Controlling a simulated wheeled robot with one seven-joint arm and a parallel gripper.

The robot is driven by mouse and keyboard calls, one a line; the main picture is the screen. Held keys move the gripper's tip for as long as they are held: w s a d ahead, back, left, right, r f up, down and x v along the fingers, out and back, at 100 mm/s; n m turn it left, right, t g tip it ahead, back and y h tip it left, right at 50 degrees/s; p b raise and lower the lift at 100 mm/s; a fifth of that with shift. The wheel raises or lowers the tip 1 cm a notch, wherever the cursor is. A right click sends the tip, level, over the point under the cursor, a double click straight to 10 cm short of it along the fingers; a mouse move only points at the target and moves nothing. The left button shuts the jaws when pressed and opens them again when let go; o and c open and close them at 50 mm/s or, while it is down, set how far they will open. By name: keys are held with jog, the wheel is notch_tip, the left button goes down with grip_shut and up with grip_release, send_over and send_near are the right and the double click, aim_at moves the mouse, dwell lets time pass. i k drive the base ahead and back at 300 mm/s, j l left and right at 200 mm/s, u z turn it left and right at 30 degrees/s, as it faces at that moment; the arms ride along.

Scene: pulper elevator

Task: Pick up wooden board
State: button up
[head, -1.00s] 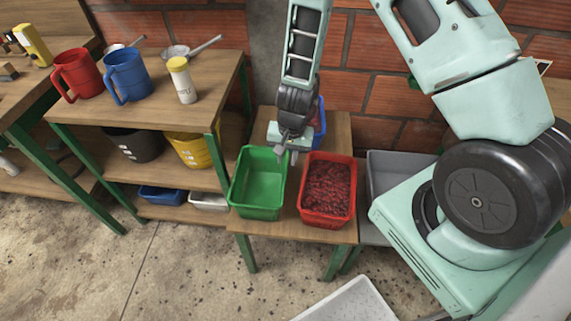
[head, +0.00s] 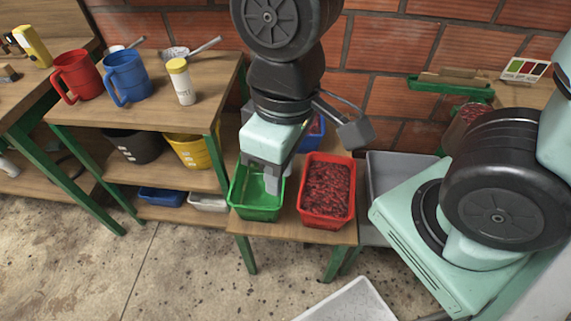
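My gripper (head: 268,182) points down over the green bin (head: 256,205), with its fingertips at or just inside the bin's opening. Whether it is open or shut, or holds anything, I cannot tell. No wooden board is clearly recognisable in the head view. A flat brown piece (head: 450,79) that may be wood lies over a green tray (head: 440,91) at the back right, far from my gripper. A small wooden piece (head: 8,73) sits on the bench at the far left.
A red bin (head: 328,190) full of dark red cherries stands right of the green bin on a low wooden table. A blue bin (head: 316,132) is behind. Red and blue mugs (head: 127,76) and a white bottle (head: 182,82) stand on the left table. A grey bin (head: 397,170) is right.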

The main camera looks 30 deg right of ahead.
aim_at(448, 75)
jog(key=z, duration=1.7)
jog(key=i+l, duration=0.1)
jog(key=l, duration=0.5)
jog(key=i+l+u, duration=0.1)
jog(key=l, duration=1.15)
jog(key=l+u, duration=0.2)
jog(key=u, duration=0.95)
jog(key=i+l, duration=0.05)
